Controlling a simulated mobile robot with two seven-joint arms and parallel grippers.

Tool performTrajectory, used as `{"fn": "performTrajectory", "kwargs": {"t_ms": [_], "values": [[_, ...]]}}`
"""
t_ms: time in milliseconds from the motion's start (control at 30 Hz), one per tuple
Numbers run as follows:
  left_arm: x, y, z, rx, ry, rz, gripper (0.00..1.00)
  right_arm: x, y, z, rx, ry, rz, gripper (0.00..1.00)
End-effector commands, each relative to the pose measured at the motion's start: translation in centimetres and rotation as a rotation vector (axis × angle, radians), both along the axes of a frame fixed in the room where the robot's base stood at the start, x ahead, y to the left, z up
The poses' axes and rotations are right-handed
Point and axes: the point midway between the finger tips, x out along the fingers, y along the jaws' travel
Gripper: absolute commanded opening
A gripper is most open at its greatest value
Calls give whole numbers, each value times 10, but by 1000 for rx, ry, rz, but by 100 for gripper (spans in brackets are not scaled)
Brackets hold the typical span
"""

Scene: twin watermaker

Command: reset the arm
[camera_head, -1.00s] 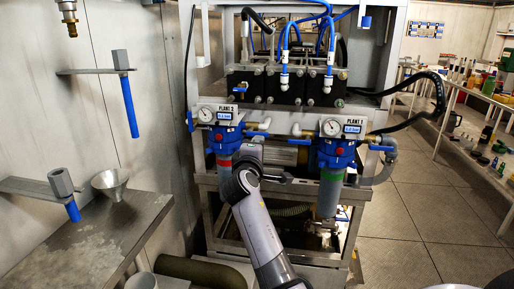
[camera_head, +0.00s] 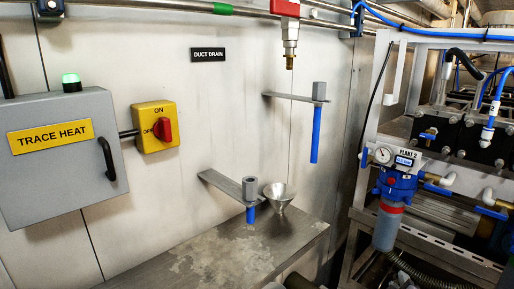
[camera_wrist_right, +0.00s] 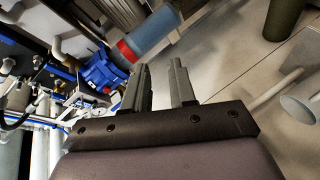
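My right gripper (camera_wrist_right: 160,72) shows in the right wrist view. Its two dark fingers stand apart with a gap between them and nothing in the gap. Beyond the fingers, to the upper left, is a blue filter housing (camera_wrist_right: 102,72) with a red band and a grey-blue bowl. I see no contact between it and the fingers. In the head view, the Plant 2 filter housing (camera_head: 397,187) hangs at the right with its gauge and red band. Neither arm shows in the head view now, and my left gripper is in no current view.
A metal bench (camera_head: 215,250) runs along the wall, with a funnel (camera_head: 279,194) at its back. A trace heat box (camera_head: 60,155) and a yellow switch (camera_head: 156,127) are on the wall. The watermaker frame stands right. Open floor (camera_wrist_right: 225,60) shows in the wrist view.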

Motion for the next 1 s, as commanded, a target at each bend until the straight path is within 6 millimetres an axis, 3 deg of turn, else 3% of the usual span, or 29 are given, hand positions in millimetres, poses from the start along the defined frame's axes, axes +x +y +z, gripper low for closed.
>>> {"fn": "performTrajectory", "kwargs": {"t_ms": [33, 200, 333, 500, 700, 1000], "values": [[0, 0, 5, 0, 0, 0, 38, -19, 13, -20, 74, 18, 35, 26], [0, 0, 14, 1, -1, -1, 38, -83, 59, -73, 375, 65, 112, 26], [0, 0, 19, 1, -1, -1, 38, -139, 93, -101, 620, 116, 131, 26], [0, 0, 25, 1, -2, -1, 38, -201, 128, -119, 886, 175, 108, 26], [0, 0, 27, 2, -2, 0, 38, -234, 145, -124, 1035, 207, 76, 26], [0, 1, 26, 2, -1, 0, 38, -236, 146, -125, 1046, 210, 73, 26]]}}
